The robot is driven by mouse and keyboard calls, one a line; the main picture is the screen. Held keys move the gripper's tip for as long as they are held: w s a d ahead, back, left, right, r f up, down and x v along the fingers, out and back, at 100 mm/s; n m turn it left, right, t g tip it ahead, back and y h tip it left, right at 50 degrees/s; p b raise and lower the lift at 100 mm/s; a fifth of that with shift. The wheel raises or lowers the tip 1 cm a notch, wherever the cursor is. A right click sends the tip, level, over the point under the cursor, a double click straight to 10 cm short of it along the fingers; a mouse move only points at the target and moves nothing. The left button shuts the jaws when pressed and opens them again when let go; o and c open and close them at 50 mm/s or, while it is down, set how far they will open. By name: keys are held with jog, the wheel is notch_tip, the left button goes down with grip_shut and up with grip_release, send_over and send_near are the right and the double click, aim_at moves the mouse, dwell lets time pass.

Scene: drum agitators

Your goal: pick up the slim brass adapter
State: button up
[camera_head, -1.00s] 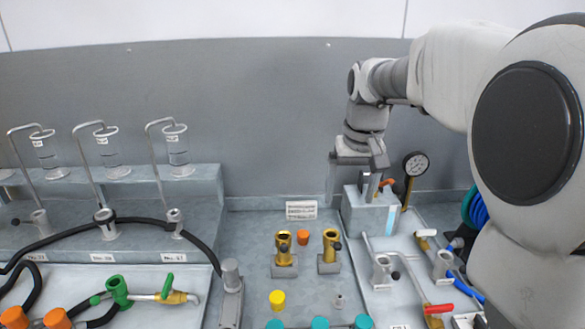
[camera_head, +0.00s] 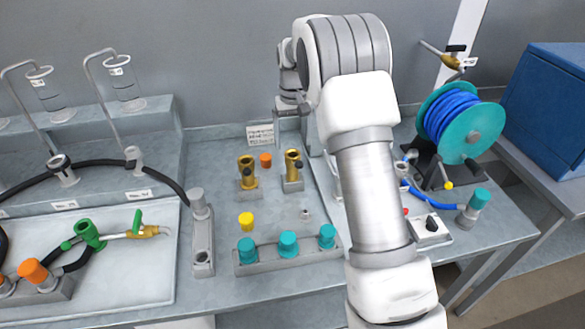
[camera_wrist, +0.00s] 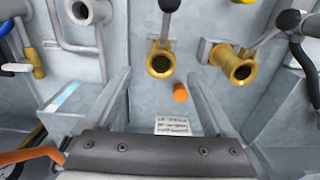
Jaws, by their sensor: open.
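Two brass fittings stand in grey holders at the back of the middle bench. The right one (camera_head: 293,163) looks slimmer, so I take it for the slim brass adapter; it shows in the wrist view (camera_wrist: 160,62) as the narrower one. The wider brass fitting (camera_head: 246,172) stands left of it in the head view, and right of it in the wrist view (camera_wrist: 235,66). Each has a dark knob or handle. My gripper (camera_wrist: 161,74) is open and empty, with the slim fitting's mouth between its fingers in the picture but apart from them. In the head view my arm hides most of it.
A yellow cap (camera_head: 246,222) and a rack with teal caps (camera_head: 288,243) stand in front. A blue hose reel (camera_head: 470,133) is at right. Some bare bench lies between these.

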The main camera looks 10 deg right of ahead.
aim_at(293, 169)
notch_tip(293, 169, down, 6)
jog(key=shift+r, duration=0.2)
jog(key=shift+s+a+f, duration=0.1)
jog(key=shift+f, duration=1.25)
jog(key=shift+s+f, duration=0.1)
jog(key=shift+f, duration=1.25)
grip_shut()
